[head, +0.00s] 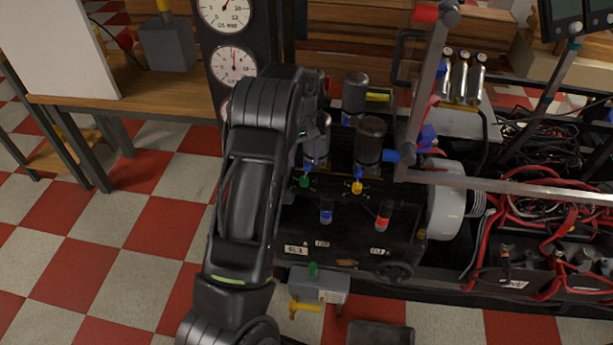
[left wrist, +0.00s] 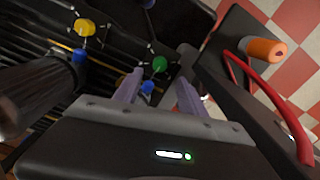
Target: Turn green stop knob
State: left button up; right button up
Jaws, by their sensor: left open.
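A small green knob (head: 304,181) sits on the dark panel of the machine, just right of my left arm in the head view. In the left wrist view the green knob (left wrist: 159,64) lies just past the tips of my left gripper (left wrist: 160,77), roughly between them. The two pale fingers are apart with nothing held. A blue knob (left wrist: 147,87) shows between the fingers, nearer the palm. In the head view my forearm and wrist hide most of the left gripper. A second green piece (head: 313,269) stands on a grey box below the panel. My right gripper is not seen.
A yellow knob (head: 357,187) sits right of the green one; dark cylinders (head: 369,140) rise behind. Blue (head: 326,213) and red (head: 384,213) pieces and a black handwheel (head: 393,271) are on the front. A metal frame (head: 425,90) stands at right.

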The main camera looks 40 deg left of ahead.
aim_at(304, 179)
pick_arm(q)
jog(key=shift+f+b, duration=0.6)
jog(key=shift+f, duration=3.3)
jog(key=shift+c, duration=0.2)
grip_shut()
